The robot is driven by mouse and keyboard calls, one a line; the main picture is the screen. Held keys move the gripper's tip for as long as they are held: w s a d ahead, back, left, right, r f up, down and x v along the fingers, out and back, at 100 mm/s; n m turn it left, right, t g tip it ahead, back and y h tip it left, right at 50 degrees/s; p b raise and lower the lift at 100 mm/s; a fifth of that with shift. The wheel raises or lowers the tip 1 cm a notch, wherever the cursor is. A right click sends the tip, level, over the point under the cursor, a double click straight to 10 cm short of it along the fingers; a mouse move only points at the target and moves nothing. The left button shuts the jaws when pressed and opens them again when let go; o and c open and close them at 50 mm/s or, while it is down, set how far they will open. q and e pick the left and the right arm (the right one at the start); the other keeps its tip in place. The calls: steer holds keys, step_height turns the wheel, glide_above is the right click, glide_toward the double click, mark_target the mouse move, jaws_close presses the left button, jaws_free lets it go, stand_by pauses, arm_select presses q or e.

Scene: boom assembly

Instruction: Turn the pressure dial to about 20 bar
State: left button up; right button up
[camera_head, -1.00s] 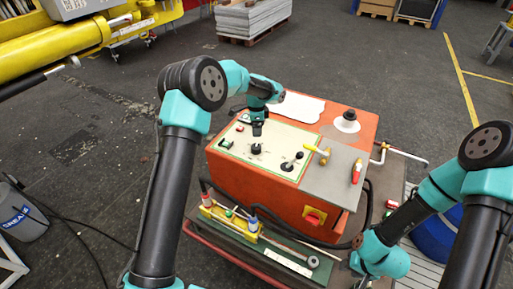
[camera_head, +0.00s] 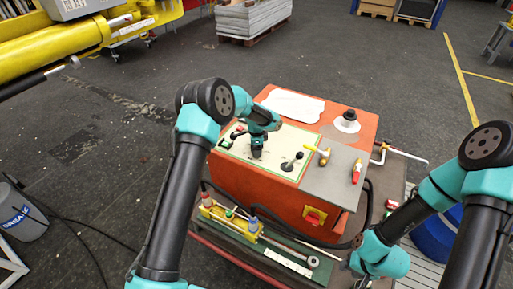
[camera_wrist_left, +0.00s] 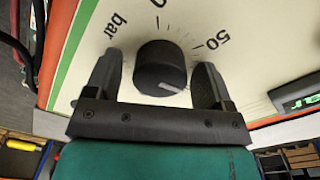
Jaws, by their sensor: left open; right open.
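The pressure dial is a black round knob (camera_wrist_left: 160,70) on a cream panel (camera_wrist_left: 265,60) in the left wrist view. A light pointer line on it points to the lower right of that picture. Printed marks "50" and "bar" show around it. My left gripper (camera_wrist_left: 155,88) is open, with one finger on each side of the knob; contact is not clear. In the head view my left gripper (camera_head: 257,150) is over the panel's front part and hides the dial. My right gripper (camera_head: 360,281) is low beside the cart, at the picture's bottom edge.
The panel is on an orange box (camera_head: 245,187) on a cart. A black lever (camera_head: 297,157), a yellow valve handle (camera_head: 321,154) and a red handle (camera_head: 357,171) stand right of the dial. A small display (camera_wrist_left: 295,97) is near it in the wrist view.

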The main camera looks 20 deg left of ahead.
arm_select(q)
steer(key=shift+c, duration=0.4)
steer(key=c, duration=0.8)
steer(key=shift+c, duration=0.2)
steer(key=shift+n, duration=0.5)
steer(key=n, duration=0.8)
steer(key=shift+n, duration=0.4)
steer(key=n, duration=0.4)
steer(key=shift+a, duration=0.1)
steer(key=n, duration=0.4)
steer(key=shift+n, duration=0.4)
